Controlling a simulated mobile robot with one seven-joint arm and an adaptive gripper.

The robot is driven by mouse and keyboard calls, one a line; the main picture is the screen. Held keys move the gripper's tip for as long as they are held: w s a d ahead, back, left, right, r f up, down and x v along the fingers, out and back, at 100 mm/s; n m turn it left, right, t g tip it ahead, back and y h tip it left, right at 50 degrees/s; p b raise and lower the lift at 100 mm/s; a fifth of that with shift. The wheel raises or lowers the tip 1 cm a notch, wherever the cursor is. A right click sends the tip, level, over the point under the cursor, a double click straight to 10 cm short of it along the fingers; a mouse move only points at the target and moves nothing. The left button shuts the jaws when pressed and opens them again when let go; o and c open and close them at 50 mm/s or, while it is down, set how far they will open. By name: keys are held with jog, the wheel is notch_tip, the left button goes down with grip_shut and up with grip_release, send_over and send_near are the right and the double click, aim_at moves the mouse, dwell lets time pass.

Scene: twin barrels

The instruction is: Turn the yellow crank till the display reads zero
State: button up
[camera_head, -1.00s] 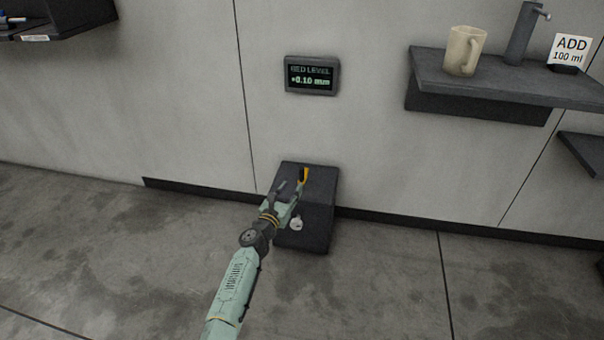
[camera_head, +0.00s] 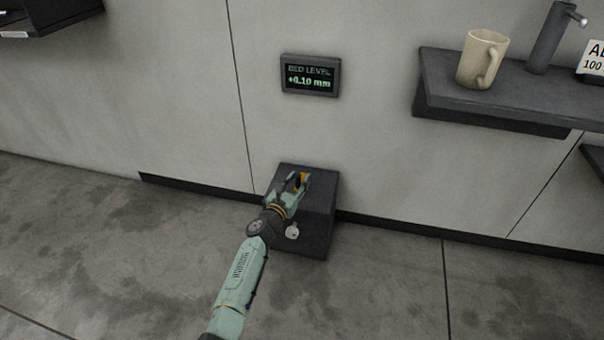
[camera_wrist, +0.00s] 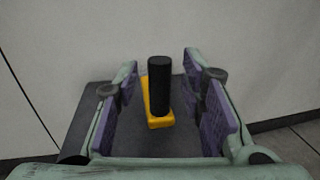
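The yellow crank (camera_wrist: 159,121) with its upright black handle (camera_wrist: 159,82) sits on top of a dark pedestal (camera_head: 318,222). In the wrist view the handle stands between the two purple-padded fingers of my open gripper (camera_wrist: 162,95), with a gap on each side. In the head view my gripper (camera_head: 293,184) is over the pedestal's top and partly hides the crank (camera_head: 300,179). The display (camera_head: 311,76) on the wall reads BED LEVEL, +0.10 mm.
A shelf (camera_head: 500,107) on the right wall holds a beige mug (camera_head: 482,59), a dark tap (camera_head: 551,38) and a sign (camera_head: 592,58). Another dark shelf (camera_head: 60,22) is at the upper left. The floor around the pedestal is clear.

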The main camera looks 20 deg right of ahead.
jog(key=shift+w+d, duration=0.15)
jog(key=shift+w, duration=0.05)
grip_shut()
dwell(0.5)
dwell(0.4)
